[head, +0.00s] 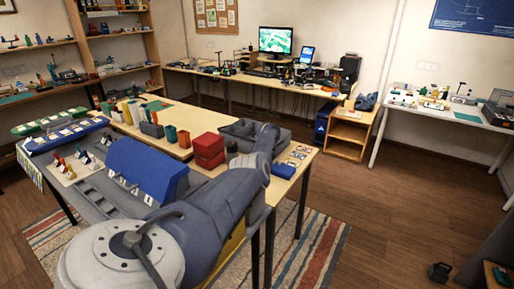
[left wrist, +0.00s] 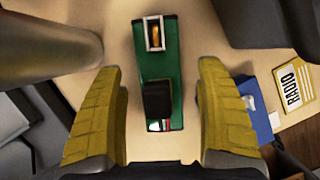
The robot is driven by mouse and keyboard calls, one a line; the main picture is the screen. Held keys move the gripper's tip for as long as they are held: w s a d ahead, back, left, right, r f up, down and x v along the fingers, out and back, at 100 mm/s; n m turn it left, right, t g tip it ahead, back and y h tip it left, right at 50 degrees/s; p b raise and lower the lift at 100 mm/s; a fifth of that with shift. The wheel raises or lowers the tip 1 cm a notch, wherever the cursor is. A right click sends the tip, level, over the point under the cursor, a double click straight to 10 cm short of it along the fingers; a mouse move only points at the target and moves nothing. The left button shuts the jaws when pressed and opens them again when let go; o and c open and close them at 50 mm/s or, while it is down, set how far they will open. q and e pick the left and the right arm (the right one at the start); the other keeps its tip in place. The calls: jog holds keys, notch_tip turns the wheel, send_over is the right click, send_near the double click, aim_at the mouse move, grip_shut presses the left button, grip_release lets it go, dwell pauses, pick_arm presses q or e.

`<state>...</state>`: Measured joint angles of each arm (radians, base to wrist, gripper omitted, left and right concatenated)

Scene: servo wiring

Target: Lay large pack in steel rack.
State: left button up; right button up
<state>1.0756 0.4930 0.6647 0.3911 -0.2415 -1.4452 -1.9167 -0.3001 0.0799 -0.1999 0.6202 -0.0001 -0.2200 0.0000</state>
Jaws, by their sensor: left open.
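A long green block (left wrist: 153,62), probably the large pack, lies on the wooden tabletop in the left wrist view. It has a black piece across its middle and a silver frame with orange inside at its far end. My left gripper (left wrist: 160,70) is open, with one yellow finger on each side of the block and clear gaps between. In the head view my grey arm reaches over the near table, and its gripper is hidden. I cannot pick out the steel rack with certainty. My right gripper is in neither view.
A grey cylinder stands at upper left.

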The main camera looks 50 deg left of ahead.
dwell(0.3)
pick_arm(q)
grip_shut()
dwell(0.5)
